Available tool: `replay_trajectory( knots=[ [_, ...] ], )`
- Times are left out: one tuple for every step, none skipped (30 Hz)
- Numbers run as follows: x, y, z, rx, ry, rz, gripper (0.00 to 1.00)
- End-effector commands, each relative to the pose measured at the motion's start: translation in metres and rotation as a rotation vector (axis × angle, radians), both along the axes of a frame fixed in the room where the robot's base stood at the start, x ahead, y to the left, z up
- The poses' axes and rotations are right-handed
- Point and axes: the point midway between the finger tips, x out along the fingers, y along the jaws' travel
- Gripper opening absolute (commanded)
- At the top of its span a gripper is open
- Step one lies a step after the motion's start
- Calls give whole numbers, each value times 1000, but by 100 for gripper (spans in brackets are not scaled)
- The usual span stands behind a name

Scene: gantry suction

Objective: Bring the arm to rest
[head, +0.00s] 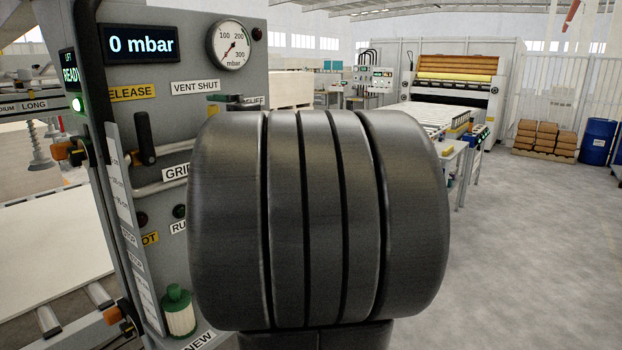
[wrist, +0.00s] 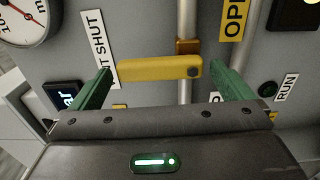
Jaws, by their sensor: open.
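My gripper (wrist: 167,88) shows in the wrist view with its two green fingers wide apart. It is open and holds nothing. A yellow lever (wrist: 150,72) on a grey pipe (wrist: 187,35) lies across the view between the fingers; whether a finger touches it I cannot tell. The lever's end points to the "VENT SHUT" label (wrist: 99,48).
A grey control panel (head: 186,75) stands close in front, with a "0 mbar" display (head: 140,45), a round gauge (head: 230,45) and a black handle (head: 145,138). A blue drum (head: 597,142) and stacked brown bundles (head: 546,136) stand far right. The floor at right is clear.

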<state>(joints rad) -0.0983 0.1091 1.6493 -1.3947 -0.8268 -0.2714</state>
Motion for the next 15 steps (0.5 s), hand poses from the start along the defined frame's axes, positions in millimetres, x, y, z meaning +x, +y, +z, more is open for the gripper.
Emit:
replay_trajectory(
  knots=[
    [0,0,0,0,0,0,100],
    [0,0,0,0,0,0,100],
    [0,0,0,0,0,0,100],
    [0,0,0,0,0,0,100],
    [0,0,0,0,0,0,100],
    [0,0,0,0,0,0,100],
    [0,0,0,0,0,0,100],
    [0,-1,0,0,0,-1,100],
    [-1,-2,0,0,0,-1,100],
    [-2,-3,0,0,0,-2,100],
    [-3,-5,0,-1,-1,-3,100],
    [-5,-8,0,-1,-1,-3,100],
    [-7,-10,0,-1,-1,-2,100],
    [-9,-13,0,-1,-2,-3,100],
    [-13,-18,0,-2,-2,-4,100]
  ],
)
